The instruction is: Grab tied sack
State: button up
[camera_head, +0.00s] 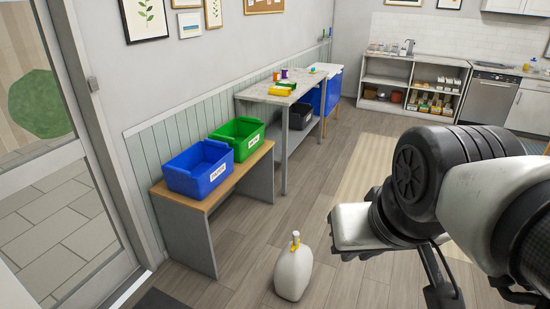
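A pale off-white sack (293,273) stands upright on the wood floor at the lower middle, its narrow neck tied with a yellow band. My gripper (442,285) is at the right, beside the sack and apart from it in the picture. Dark finger parts hang below its white housing. Part of the gripper is hidden by my own arm links, and I cannot tell whether the fingers are open or shut.
A low wooden bench (232,181) by the left wall holds a blue bin (199,171) and a green bin (238,140). A taller table (254,92) stands behind it. Open shelves (385,80) line the back wall. The floor around the sack is clear.

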aim_at(292, 270)
jog(key=i+j, duration=0.2)
jog(key=i, duration=0.2)
jog(key=i+j, duration=0.15)
jog(key=i, duration=0.3)
jog(key=i+j+z, duration=0.1)
jog(key=i, duration=0.3)
jog(key=i+j, duration=0.3)
jog(key=i+z, duration=0.05)
jog(key=i, duration=0.05)
